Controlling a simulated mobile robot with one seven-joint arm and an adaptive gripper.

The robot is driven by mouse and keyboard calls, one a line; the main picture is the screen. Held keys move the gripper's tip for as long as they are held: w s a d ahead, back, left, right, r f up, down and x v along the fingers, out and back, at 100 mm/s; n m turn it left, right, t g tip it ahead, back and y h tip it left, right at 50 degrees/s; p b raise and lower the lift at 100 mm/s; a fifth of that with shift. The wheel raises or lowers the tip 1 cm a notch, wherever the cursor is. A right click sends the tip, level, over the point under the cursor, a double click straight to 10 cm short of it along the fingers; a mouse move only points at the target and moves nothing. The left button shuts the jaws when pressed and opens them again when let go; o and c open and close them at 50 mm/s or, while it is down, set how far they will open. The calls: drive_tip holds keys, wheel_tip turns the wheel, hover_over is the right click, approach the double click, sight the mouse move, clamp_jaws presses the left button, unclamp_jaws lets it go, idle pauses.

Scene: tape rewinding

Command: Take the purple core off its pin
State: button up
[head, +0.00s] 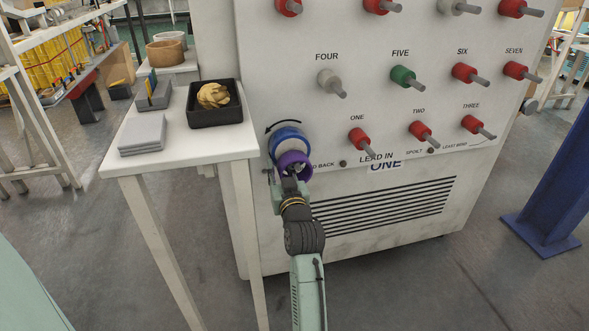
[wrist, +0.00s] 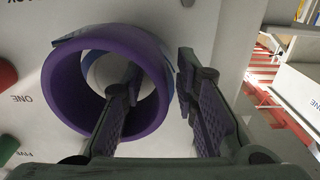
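The purple core (head: 294,158) is an open ring in front of the machine's lower left corner, beside and partly over a blue roll (head: 287,133) with a pale centre. My gripper (head: 290,176) reaches it from below. In the wrist view the purple core (wrist: 72,90) is large and its hole faces me. My gripper (wrist: 161,70) is open there, one finger inside the hole and the other outside, with the core's wall between them. A gap shows beside the outer finger. The pin inside the core is not clearly seen.
The white machine panel (head: 400,215) carries several red, grey and green holders with pins to the right and above. A white table (head: 185,140) on the left holds a black tray (head: 216,119) with a crumpled tan thing and grey slabs (head: 143,134). A blue post (head: 553,190) stands right.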

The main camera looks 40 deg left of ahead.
sight(277, 150)
clamp_jaws()
drive_tip(key=shift+r, duration=0.1)
idle(0.5)
drive_tip(key=shift+r+p, duration=0.5)
wheel_tip(277, 150, up, 3)
drive_tip(key=p, duration=0.2)
drive_tip(key=shift+r+p, duration=0.15)
drive_tip(key=shift+p, duration=0.25)
drive_tip(key=b+v, duration=0.1)
drive_tip(key=v, duration=1.7)
drive_tip(key=shift+f, duration=0.45)
